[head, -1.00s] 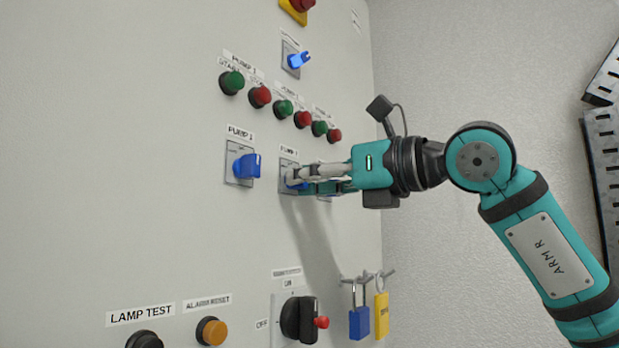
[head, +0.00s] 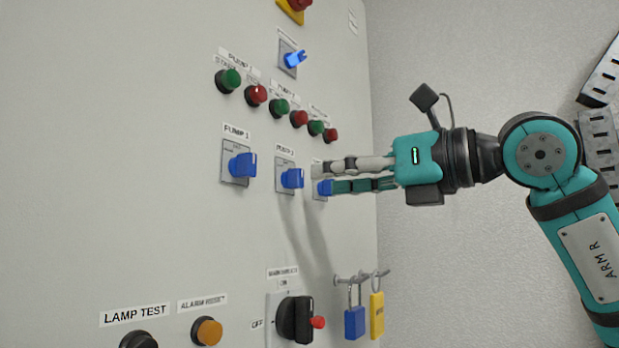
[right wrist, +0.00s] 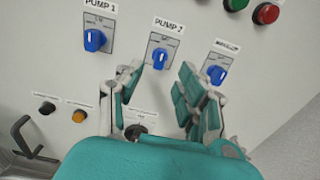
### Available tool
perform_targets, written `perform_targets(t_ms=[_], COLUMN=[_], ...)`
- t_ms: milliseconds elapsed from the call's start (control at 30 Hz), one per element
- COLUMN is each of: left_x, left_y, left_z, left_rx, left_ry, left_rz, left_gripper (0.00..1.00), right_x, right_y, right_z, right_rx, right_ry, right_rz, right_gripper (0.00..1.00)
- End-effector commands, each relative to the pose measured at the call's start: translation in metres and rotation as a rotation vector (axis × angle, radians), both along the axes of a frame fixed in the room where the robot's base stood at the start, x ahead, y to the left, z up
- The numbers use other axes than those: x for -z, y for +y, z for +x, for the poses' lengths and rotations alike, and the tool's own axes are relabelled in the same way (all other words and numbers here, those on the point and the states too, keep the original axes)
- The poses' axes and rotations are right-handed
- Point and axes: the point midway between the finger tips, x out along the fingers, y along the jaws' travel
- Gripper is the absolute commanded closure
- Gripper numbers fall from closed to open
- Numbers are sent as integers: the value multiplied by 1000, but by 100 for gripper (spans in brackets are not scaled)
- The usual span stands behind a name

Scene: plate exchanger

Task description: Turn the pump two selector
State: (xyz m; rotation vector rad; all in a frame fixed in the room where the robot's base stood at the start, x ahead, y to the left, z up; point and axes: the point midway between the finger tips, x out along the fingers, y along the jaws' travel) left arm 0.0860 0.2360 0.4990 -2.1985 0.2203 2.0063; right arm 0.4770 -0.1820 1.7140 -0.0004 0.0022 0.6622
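The pump two selector (head: 291,178) is a blue knob on a grey square plate, third-row middle on the panel. It also shows in the right wrist view (right wrist: 159,58), its handle close to upright under the PUMP 2 label. My right gripper (head: 322,178) is off the panel, just right of the knob in the head view. In the right wrist view its fingers (right wrist: 161,78) are spread apart with nothing between them, the knob in view beyond the gap. It appears clear of the knob. My left gripper is in neither view.
The PUMP 1 selector (head: 241,165) is left of the pump two selector. Another blue selector (right wrist: 217,74) is to its right, partly covered by my gripper in the head view. Push buttons (head: 279,108) run above; a main switch (head: 295,320) and padlocks (head: 355,322) are below.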

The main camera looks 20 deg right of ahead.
Motion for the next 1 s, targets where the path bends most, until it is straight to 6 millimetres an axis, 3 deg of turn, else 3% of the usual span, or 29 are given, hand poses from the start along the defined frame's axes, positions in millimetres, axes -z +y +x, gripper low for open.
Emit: perform_targets(t_ms=[133, 333, 1000], left_x=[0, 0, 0], left_y=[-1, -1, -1], left_z=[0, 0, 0], left_rx=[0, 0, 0], left_ry=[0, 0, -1], left_rz=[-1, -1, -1], left_gripper=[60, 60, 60], right_x=[0, 0, 0], right_y=[-20, -34, -37], right_z=[-24, -43, -48], right_rx=[2, 0, -1], right_ry=[0, 1, 2], right_rz=[0, -1, -1], right_gripper=[62, 62, 62])
